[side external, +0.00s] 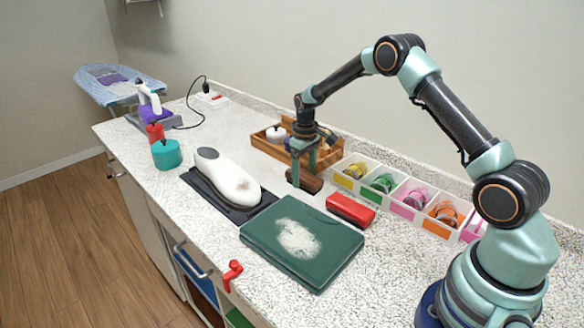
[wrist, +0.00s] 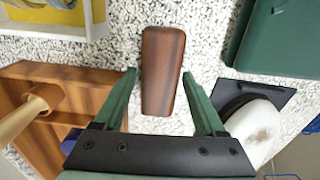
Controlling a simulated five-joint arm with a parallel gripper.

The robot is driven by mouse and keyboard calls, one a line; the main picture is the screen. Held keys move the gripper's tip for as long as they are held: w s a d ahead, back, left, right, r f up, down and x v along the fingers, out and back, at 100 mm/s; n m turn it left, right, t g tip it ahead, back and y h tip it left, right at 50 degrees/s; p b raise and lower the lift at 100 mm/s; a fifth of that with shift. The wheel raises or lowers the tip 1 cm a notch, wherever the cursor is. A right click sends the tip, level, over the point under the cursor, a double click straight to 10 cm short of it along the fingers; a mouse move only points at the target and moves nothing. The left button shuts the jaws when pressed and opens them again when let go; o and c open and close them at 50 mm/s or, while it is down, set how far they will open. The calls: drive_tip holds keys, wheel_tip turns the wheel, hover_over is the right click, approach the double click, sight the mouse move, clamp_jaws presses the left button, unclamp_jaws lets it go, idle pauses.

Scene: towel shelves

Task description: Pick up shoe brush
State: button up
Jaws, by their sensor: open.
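The shoe brush looks like a brown wooden block (side external: 308,183) lying on the speckled counter, in front of the wooden tray. In the wrist view the brush (wrist: 163,62) lies lengthwise up the picture, its near end between my fingers. My gripper (side external: 304,172) points down over the brush, and its fingers partly hide it in the side view. In the wrist view my gripper (wrist: 159,74) is open, with a finger on each side of the brush and a visible gap to each. Nothing is held. The underside of the brush, with any bristles, is hidden.
The wooden tray (side external: 268,149) stands close behind. A red box (side external: 351,210) and a white divided organizer (side external: 376,201) are to the right. A teal jar (side external: 167,155) stands left.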

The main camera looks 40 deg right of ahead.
sight(304, 175)
drive_tip(key=shift+f, duration=0.35)
clamp_jaws()
drive_tip(key=shift+r, duration=0.15)
wheel_tip(304, 175, up, 20)
idle(0.4)
